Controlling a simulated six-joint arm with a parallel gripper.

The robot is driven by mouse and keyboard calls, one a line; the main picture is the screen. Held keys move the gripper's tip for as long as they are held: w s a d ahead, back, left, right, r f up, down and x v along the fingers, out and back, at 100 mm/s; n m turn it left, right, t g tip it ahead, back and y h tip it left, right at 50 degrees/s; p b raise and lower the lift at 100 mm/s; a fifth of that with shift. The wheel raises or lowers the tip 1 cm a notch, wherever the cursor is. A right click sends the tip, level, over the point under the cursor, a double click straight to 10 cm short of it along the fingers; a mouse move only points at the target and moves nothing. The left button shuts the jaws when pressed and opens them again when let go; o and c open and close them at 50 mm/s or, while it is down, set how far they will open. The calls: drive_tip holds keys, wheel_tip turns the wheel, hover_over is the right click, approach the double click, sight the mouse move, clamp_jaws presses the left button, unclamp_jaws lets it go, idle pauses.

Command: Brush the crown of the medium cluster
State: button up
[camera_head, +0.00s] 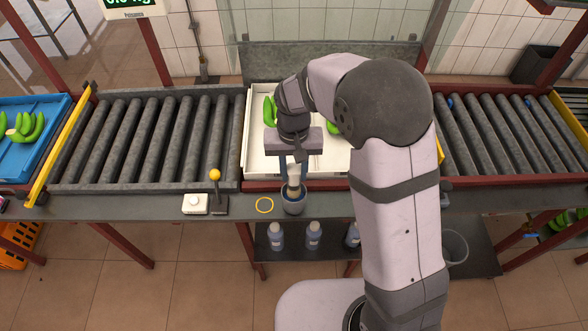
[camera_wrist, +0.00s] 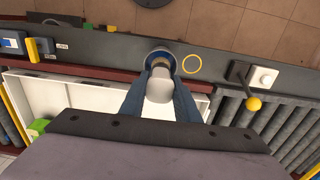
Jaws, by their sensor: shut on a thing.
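My gripper (camera_head: 295,170) points down over the counter edge and is shut on a pale brush handle (camera_head: 294,182). The brush's lower end is hidden inside a dark blue-grey cup (camera_head: 293,204). In the wrist view the handle (camera_wrist: 160,86) sits between my two dark fingers, and the cup rim (camera_wrist: 152,54) shows just beyond it. Green banana clusters lie in the white tray: one at the left (camera_head: 268,110) and one partly hidden behind my arm (camera_head: 333,127). I cannot tell which is the medium one, and their crowns are not clear.
A yellow ring (camera_head: 264,205), a yellow-knobbed lever (camera_head: 216,190) and a white button box (camera_head: 195,204) are left of the cup. Roller conveyors (camera_head: 145,140) flank the tray (camera_head: 247,150). A blue crate (camera_head: 62,108) with green bananas stands at far left. Bottles (camera_head: 313,236) sit below.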

sight(294, 182)
drive_tip(key=shift+f+b, duration=2.05)
drive_tip(key=shift+f, duration=0.65)
wheel_tip(294, 182, up, 11)
drive_tip(key=p, duration=0.9)
drive_tip(key=shift+r, duration=0.1)
drive_tip(key=s+d+f+b, duration=0.2)
drive_tip(key=d+f+b, duration=0.3)
drive_tip(key=d+f, duration=0.4)
drive_tip(key=d, duration=0.4)
drive_tip(key=shift+d+b, duration=0.25)
drive_tip(key=shift+b, duration=0.15)
